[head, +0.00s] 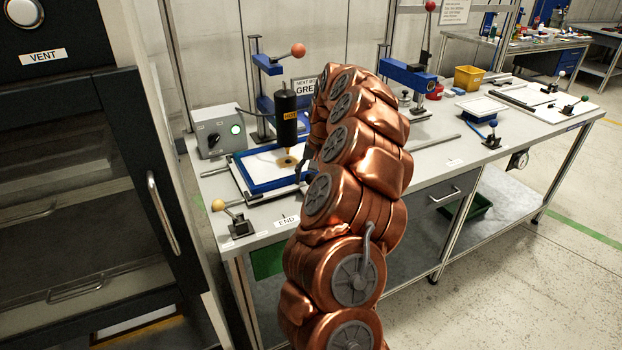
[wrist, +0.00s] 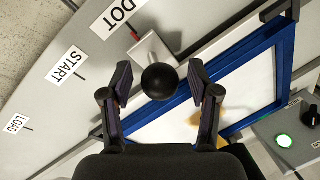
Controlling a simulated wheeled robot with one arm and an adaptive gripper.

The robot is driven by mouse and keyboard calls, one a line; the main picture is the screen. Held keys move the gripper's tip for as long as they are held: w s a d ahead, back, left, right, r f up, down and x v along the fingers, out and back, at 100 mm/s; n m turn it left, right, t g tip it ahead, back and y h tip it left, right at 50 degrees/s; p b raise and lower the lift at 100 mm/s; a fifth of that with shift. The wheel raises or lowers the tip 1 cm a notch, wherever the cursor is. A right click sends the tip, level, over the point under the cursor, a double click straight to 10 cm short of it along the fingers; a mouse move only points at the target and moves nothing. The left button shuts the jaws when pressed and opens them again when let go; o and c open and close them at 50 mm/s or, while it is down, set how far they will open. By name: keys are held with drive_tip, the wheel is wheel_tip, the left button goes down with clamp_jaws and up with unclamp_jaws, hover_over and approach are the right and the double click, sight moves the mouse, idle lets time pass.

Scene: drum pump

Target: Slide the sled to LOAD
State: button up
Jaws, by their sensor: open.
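The sled (head: 236,165) is a blue-framed tray with a white plate, on the bench under a black cylindrical tool head (head: 287,118). In the wrist view its blue frame (wrist: 287,48) runs diagonally across the right. A black ball knob (wrist: 160,78) on a pale metal bracket (wrist: 148,45) stands beside the frame, near the DOT label (wrist: 118,14). My gripper (wrist: 160,70) is open, with one finger on each side of the knob and visible gaps. The START label (wrist: 66,66) and LOAD label (wrist: 16,124) lie along the bench edge. My arm hides the knob in the head view.
A grey control box (head: 218,132) with a green light stands behind the sled. A dark cabinet (head: 90,180) is at left. Other fixtures occupy the bench's right.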

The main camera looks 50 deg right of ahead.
clamp_jaws()
idle(0.4)
